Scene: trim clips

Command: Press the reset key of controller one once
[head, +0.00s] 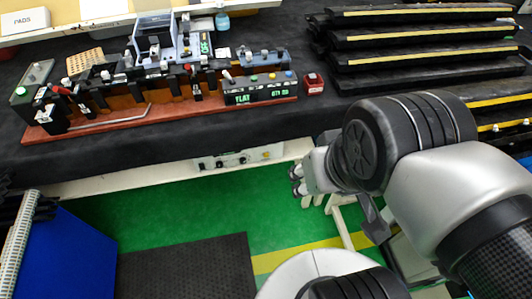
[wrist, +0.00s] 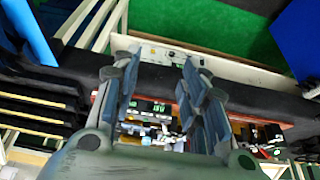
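A black controller box (head: 259,91) with green lit lettering stands at the right end of a red-brown board (head: 110,123) on the bench. Small green, blue and yellow buttons sit on its top. I cannot tell which controller is number one or which button is the reset key. My gripper (head: 297,181) is in front of the bench edge, below and to the right of the box, apart from it. In the wrist view my gripper (wrist: 157,75) has its fingers spread with nothing held. Green lit displays (wrist: 150,108) show between the fingers.
A small red box (head: 314,84) sits right of the board. Stacked black trays with yellow strips (head: 430,60) fill the bench's right side. A grey-blue device (head: 155,36) stands behind the board. A white panel with knobs (head: 238,157) is under the bench edge. Green floor lies below.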

